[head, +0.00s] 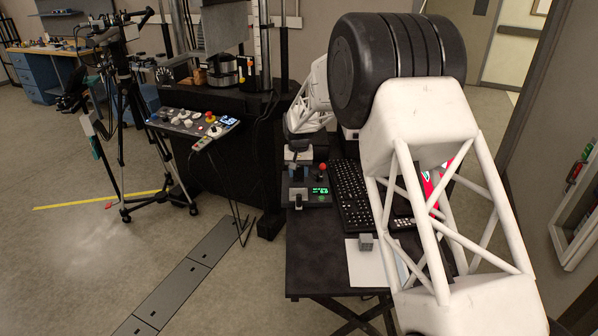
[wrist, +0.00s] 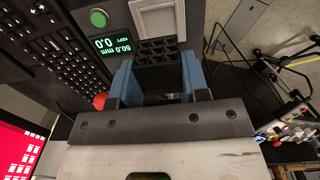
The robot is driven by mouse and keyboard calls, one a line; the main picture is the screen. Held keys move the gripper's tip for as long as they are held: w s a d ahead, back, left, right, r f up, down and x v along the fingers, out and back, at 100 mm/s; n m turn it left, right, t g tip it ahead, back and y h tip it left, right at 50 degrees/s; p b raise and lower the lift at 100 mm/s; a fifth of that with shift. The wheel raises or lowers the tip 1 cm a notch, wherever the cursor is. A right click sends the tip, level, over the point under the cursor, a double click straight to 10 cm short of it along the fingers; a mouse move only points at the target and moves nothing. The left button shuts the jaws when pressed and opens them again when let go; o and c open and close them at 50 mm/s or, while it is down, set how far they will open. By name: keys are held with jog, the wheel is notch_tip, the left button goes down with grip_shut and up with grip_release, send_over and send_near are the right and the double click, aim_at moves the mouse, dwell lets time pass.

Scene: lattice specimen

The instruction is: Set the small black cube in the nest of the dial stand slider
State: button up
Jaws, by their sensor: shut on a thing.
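In the wrist view my gripper (wrist: 157,78) has two blue-padded fingers closed on the small black cube (wrist: 157,52), whose dark lattice face shows between the tips. The fingers hide its sides, and the gripper body hides its near part. The dial stand (wrist: 125,22) lies just beyond the fingertips, with a green display reading 50.0 mm, a green button and a pale square plate. In the head view the dial stand (head: 308,199) is on the left of the black table. The slider's nest cannot be made out, nor whether the cube touches it.
A red ball knob (wrist: 100,101) is close left of the gripper in the wrist view. A keyboard (head: 352,195) lies right of the stand. A grey cube (head: 366,241) sits on white paper (head: 366,268) near the table's front. A control panel (head: 193,124) stands left.

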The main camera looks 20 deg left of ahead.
jog(key=shift+f, duration=0.15)
jog(key=shift+f, duration=2.4)
jog(key=shift+o, duration=1.3)
jog(key=shift+c, duration=1.2)
jog(key=shift+f, duration=0.7)
